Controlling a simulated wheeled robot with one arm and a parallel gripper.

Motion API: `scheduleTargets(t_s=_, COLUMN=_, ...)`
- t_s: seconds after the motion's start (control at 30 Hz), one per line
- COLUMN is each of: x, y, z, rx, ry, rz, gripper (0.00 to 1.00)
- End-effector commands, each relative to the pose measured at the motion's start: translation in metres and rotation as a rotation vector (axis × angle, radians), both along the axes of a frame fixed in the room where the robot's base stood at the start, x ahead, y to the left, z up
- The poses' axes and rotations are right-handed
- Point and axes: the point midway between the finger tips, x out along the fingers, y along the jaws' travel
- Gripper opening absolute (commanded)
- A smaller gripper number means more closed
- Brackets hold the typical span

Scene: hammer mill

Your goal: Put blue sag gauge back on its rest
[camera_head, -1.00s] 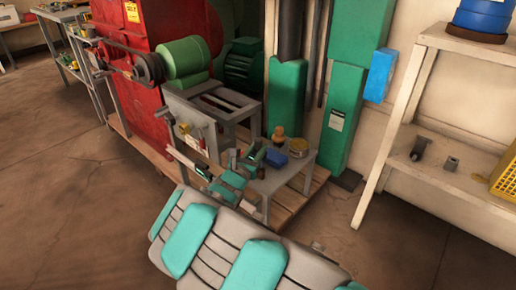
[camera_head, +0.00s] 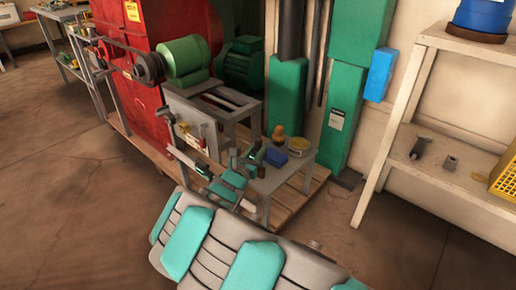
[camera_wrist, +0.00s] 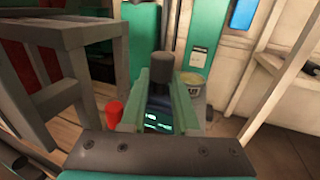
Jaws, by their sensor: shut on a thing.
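My gripper (camera_wrist: 158,112) shows in the wrist view, its two green fingers closed on a dark thing (camera_wrist: 159,70). The thing has a dark grey round top, and its lower part between the fingers is dark with bluish-green glints. I cannot tell its true colour or whether it is the blue sag gauge. In the head view my gripper (camera_head: 248,160) is small, at the left edge of a low grey table (camera_head: 278,181). A blue block (camera_head: 274,157) lies on that table just right of the gripper. I cannot make out a gauge rest.
A yellow-topped tin (camera_head: 299,146) and an orange-brown thing (camera_head: 279,133) stand on the low table. A red cylinder (camera_wrist: 114,111) is left of my gripper in the wrist view. The red mill (camera_head: 150,30) and green column (camera_head: 345,120) stand behind. A shelf (camera_head: 440,175) is at right.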

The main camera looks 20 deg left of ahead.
Motion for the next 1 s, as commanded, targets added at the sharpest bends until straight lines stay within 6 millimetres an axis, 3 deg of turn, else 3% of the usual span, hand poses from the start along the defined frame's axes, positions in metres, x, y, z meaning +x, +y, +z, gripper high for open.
scheduleTargets(t_s=0.5, x=0.0, y=0.0, z=-0.014, rx=0.0, ry=-0.001, rz=0.0, gripper=0.0)
scheduleTargets(t_s=1.0, x=0.0, y=0.0, z=-0.014, rx=0.0, ry=-0.001, rz=0.0, gripper=0.0)
